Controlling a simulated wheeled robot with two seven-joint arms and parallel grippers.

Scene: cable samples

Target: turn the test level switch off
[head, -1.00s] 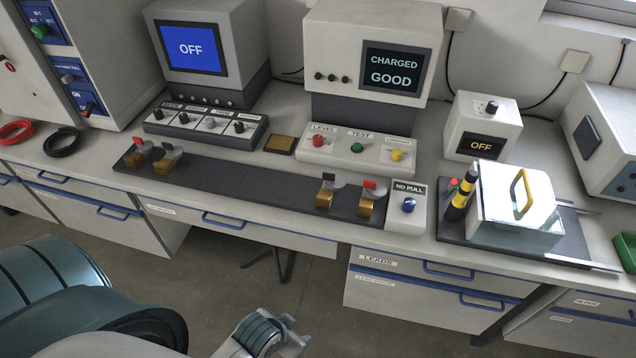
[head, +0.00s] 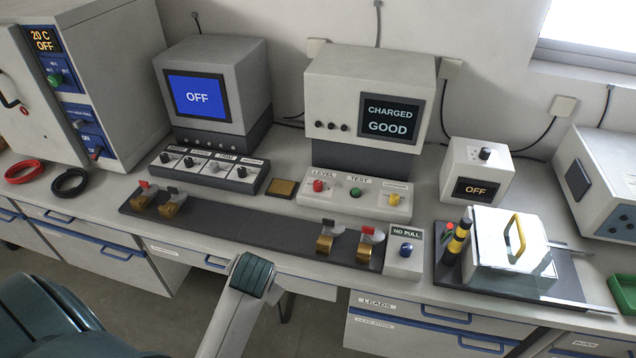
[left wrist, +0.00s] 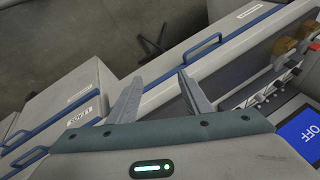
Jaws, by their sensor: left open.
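The red LEVEL knob (head: 318,186) sits at the left end of a white control box (head: 345,206), beside a green TEST knob (head: 355,192) and a yellow knob (head: 393,199). The screen (head: 389,119) above reads CHARGED GOOD. My left gripper (left wrist: 158,90) shows in the left wrist view with its two fingers apart and nothing between them. Drawer fronts lie beyond the fingers. In the head view a pale arm link of mine stands before the bench, and no fingertips show. My right gripper is in neither view.
A dark rail (head: 240,229) with brass clamps runs along the bench front. The NO PULL box (head: 404,255) stands at its right end. A blue OFF screen (head: 197,97) is on the left, a small OFF box (head: 476,172) and a clear-covered fixture (head: 512,242) on the right.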

